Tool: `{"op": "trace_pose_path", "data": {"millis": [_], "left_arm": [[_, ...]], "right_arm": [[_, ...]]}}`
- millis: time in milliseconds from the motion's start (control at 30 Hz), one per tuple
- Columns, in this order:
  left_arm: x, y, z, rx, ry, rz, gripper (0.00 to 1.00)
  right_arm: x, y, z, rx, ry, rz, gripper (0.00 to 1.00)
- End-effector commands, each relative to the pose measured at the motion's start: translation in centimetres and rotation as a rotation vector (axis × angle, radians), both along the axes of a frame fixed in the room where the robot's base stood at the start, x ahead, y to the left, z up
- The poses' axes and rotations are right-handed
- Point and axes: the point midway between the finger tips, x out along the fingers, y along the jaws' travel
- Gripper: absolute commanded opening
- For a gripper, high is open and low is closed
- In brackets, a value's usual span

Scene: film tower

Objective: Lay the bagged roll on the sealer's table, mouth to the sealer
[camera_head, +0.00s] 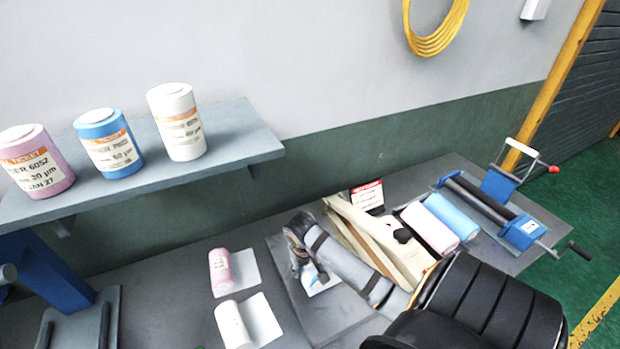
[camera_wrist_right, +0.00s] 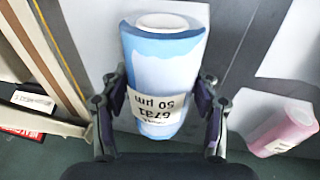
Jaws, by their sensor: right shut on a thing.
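My right gripper (camera_head: 303,262) is shut on a blue roll (camera_wrist_right: 162,60). In the right wrist view one finger lies on each side of the roll, and its label reads 6731, 50 µm. A paler layer with an uneven edge, likely the bag, covers part of it; I cannot make out the bag's mouth. In the head view the gripper and arm hide most of the roll. A long cream and brown device, apparently the sealer (camera_head: 372,237), lies just right of the gripper; my arm covers part of it. My left gripper is not in view.
A pink roll (camera_head: 219,270) and a white roll (camera_head: 232,325) lie on pale sheets to the left. White-pink and blue rolls (camera_head: 452,216) lie beside a blue-framed crank roller (camera_head: 487,204) at right. A shelf (camera_head: 228,133) holds three upright rolls.

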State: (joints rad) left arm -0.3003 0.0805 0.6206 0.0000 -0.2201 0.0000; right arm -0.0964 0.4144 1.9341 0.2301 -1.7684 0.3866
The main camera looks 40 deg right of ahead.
Motion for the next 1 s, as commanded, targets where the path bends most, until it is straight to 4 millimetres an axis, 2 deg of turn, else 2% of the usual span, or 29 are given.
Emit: {"op": "trace_pose_path", "data": {"millis": [367, 900, 933, 1000], "left_arm": [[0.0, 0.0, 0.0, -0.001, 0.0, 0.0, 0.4], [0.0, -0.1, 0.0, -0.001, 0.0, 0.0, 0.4], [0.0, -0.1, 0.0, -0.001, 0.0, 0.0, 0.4], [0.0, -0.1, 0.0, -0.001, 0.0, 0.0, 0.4]], "right_arm": [[0.0, 0.0, 0.0, 0.0, -0.001, 0.0, 0.04], [0.0, 0.0, -1.0, 0.0, -0.001, 0.0, 0.04], [0.0, 0.0, -1.0, 0.0, -0.001, 0.0, 0.65], [0.0, 0.0, -1.0, 0.0, -0.001, 0.0, 0.75]]}}
